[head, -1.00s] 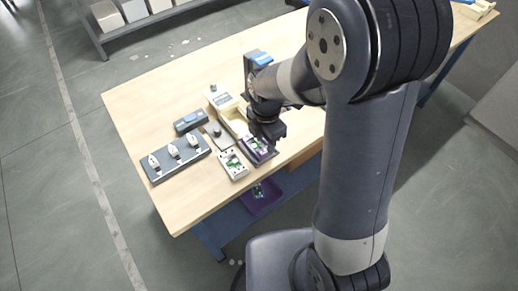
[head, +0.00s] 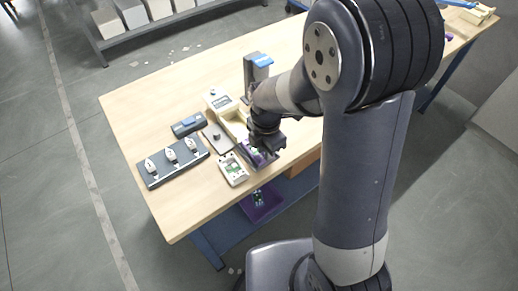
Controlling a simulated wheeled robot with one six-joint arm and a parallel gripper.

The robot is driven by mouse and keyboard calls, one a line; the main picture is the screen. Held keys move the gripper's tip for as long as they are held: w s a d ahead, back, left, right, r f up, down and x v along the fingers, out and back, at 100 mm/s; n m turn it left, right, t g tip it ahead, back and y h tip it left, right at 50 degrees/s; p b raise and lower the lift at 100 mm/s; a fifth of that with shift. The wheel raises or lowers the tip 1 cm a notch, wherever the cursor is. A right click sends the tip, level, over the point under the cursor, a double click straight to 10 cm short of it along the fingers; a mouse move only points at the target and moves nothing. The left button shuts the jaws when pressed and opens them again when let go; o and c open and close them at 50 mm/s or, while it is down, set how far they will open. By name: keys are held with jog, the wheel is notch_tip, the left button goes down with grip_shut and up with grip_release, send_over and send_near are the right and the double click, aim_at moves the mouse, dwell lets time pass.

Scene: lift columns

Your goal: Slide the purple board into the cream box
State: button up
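My gripper (head: 267,146) is over the front part of the wooden table, pointing down. A purple piece (head: 258,158), which may be the purple board, shows just below it in a dark holder. My gripper hides part of it, and I cannot tell whether they touch. A small cream open box (head: 234,176) with some green inside sits just left of the purple piece, near the table's front edge. The fingers are too small and dark to tell open from shut.
A dark rack (head: 173,163) with three pale items lies to the left. A dark blue device (head: 187,124) and a cream fixture (head: 234,125) stand behind the box. A dark column with a blue top (head: 258,60) rises behind. A purple bin (head: 263,205) is below the table.

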jog(key=shift+c, duration=1.2)
jog(key=shift+w+a+p, duration=0.15)
jog(key=shift+w+a, duration=0.85)
jog(key=shift+w, duration=0.45)
jog(key=shift+w+a+p, duration=0.2)
jog(key=shift+w+a, duration=0.75)
jog(key=shift+w, duration=0.45)
jog(key=shift+w+a+p, duration=0.15)
jog(key=shift+w+a, duration=0.85)
jog(key=shift+w, duration=0.45)
jog(key=o, duration=0.7)
jog(key=shift+o, duration=0.2)
notch_tip(320, 180, up, 6)
jog(key=p, duration=0.4)
jog(key=shift+f, duration=0.1)
